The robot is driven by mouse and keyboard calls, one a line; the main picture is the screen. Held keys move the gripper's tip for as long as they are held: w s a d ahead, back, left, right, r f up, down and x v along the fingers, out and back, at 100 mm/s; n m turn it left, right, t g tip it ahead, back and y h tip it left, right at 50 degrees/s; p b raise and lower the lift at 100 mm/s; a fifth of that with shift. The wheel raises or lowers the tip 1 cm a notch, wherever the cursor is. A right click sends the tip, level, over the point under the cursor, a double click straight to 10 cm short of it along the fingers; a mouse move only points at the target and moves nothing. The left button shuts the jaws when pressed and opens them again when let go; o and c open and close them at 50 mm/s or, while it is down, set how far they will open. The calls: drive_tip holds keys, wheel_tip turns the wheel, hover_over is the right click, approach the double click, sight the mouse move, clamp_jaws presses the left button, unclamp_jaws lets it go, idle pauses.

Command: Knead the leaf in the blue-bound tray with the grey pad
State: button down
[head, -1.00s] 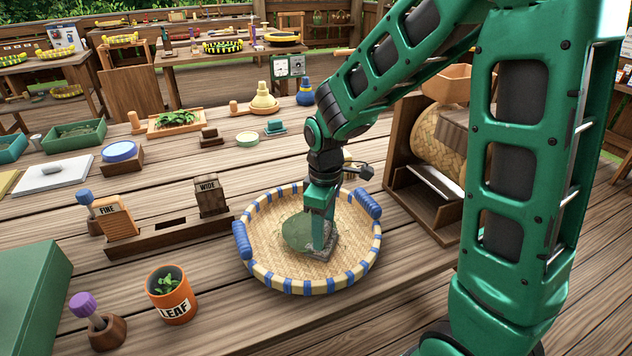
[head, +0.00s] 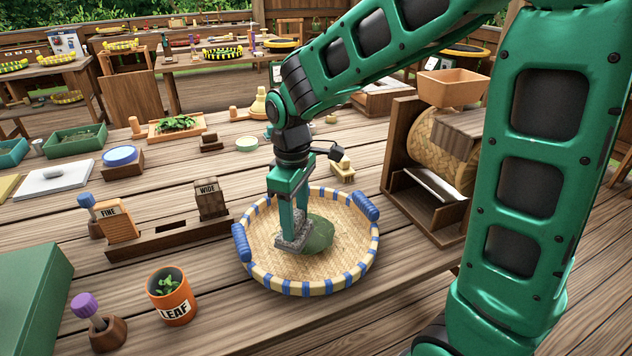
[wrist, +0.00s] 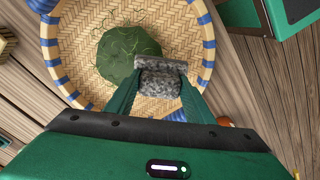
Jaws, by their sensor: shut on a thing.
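The blue-bound tray (head: 262,277) is a round woven basket with blue bindings and two blue handles, on the wooden table. A green mass of leaf (head: 319,234) lies in it, right of its middle in the head view; it also shows in the wrist view (wrist: 122,52). My gripper (head: 292,238) is shut on the grey pad (head: 294,246), a speckled block low inside the tray, just left of the leaf. In the wrist view the pad (wrist: 160,82) is between my fingers, beside the leaf's edge. I cannot tell whether the pad touches the leaf or the tray floor.
An orange leaf pot (head: 172,300) and a purple-topped tool (head: 98,325) stand at front left. A wooden rack with a "FINE" block (head: 118,220) and a "WIDE" block (head: 211,199) is left of the tray. A wooden drum machine (head: 440,150) stands to the right.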

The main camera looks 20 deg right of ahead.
drive_tip(key=shift+r, duration=0.55)
drive_tip(key=shift+r, duration=0.7)
